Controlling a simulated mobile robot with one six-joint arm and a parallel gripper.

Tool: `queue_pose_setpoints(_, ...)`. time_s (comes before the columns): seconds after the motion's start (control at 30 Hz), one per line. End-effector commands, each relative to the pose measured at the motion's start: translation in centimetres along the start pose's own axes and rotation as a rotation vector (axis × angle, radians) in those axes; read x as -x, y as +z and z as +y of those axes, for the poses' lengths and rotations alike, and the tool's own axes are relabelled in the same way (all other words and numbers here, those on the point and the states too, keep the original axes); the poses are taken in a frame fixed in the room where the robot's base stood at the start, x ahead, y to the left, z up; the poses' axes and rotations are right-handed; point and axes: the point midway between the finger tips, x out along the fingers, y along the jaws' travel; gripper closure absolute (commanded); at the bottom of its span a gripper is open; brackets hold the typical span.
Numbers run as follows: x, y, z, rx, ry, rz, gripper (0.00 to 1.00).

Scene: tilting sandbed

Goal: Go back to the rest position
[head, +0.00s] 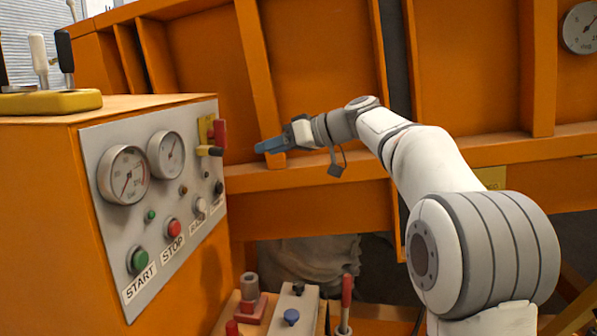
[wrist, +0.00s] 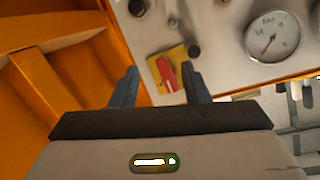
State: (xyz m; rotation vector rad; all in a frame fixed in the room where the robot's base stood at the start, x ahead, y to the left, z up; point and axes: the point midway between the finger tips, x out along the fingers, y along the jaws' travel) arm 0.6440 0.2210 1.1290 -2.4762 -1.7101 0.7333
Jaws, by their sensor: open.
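My gripper (head: 270,146) is held out to the left in the head view, in front of the orange sandbed frame (head: 320,174) and near the right edge of the control panel. In the wrist view my gripper (wrist: 160,85) shows two blue-grey fingers spread apart with nothing between them. Beyond the fingertips is a red switch handle (wrist: 167,74) on a yellow plate. The same red handle (head: 220,132) is at the panel's upper right in the head view. The fingers appear apart from it, though the exact gap is hard to judge.
The orange cabinet's grey panel (head: 140,235) carries gauges, a green START button (head: 138,261) and a red STOP button (head: 174,228). Levers on a yellow base (head: 50,101) stand on top. Below are a red-handled lever (head: 347,292) and a grey block with a blue knob (head: 291,317).

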Motion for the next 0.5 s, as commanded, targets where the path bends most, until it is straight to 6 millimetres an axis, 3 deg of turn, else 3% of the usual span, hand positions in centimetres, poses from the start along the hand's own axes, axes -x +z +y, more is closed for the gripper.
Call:
queue_pose_setpoints(0.03,2.0,-0.2,-1.5,-0.067,0.052,-0.060,0.58)
queue_pose_setpoints(0.17,5.7,3.9,-3.5,-0.246,0.203,-0.216,0.58)
queue_pose_setpoints(0.5,17.6,17.1,-11.6,-0.591,0.644,-0.537,0.58)
